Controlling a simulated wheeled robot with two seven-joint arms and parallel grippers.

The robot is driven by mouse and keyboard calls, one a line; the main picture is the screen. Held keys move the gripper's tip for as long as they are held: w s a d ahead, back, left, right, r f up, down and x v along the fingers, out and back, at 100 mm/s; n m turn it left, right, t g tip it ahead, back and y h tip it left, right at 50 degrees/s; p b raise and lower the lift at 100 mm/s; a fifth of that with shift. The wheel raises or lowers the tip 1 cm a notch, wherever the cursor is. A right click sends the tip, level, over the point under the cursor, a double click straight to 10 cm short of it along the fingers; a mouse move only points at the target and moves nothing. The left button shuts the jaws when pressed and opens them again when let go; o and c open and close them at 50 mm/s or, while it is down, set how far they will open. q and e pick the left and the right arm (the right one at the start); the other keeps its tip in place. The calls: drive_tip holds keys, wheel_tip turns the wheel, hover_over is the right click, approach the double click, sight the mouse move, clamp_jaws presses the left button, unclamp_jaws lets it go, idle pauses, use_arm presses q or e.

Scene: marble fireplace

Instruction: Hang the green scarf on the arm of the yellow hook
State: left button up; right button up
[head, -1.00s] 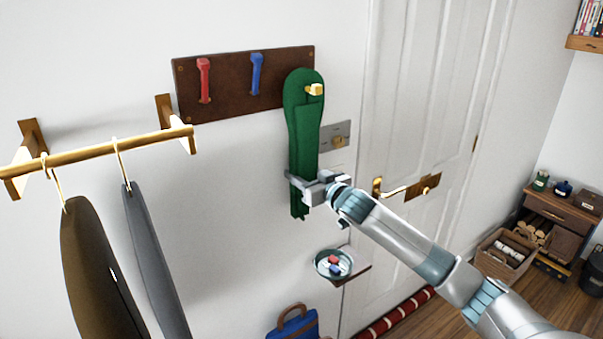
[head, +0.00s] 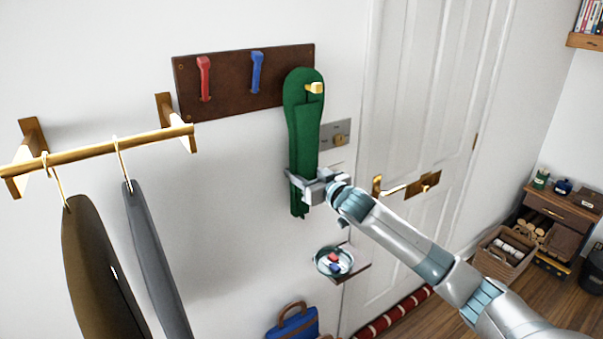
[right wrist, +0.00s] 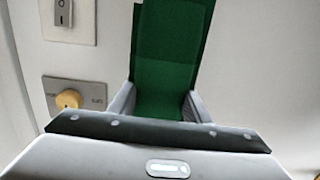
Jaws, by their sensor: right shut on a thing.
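The green scarf (head: 303,130) hangs against the dark hook board. Its loop is at the top, around the yellow hook (head: 315,88), whose tip shows through the loop's opening. Whether the loop rests on the hook's arm is hard to tell. My right gripper (head: 302,184) is shut on the scarf's lower part, with the end hanging below the fingers. In the right wrist view the scarf (right wrist: 168,60) runs up and away from between the two grey fingers (right wrist: 160,105). My left gripper is not in view.
A red hook (head: 204,78) and a blue hook (head: 256,72) are on the board (head: 230,88). A brass rail (head: 100,150) with hanging garments is at left. A switch plate (head: 335,134) is right of the scarf. A small dish (head: 333,262) on a shelf is below. A door stands at right.

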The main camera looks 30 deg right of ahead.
drive_tip(key=o, duration=1.3)
drive_tip(key=shift+f, duration=0.1)
drive_tip(key=shift+f+b, duration=5.5)
drive_tip(key=shift+f, duration=4.1)
drive_tip(key=shift+s, duration=0.2)
drive_tip(key=s+p, duration=0.5)
drive_tip(key=s, duration=0.4)
drive_tip(key=shift+s+d+p, duration=0.3)
drive_tip(key=shift+s+d, duration=0.05)
drive_tip(key=shift+d, duration=0.05)
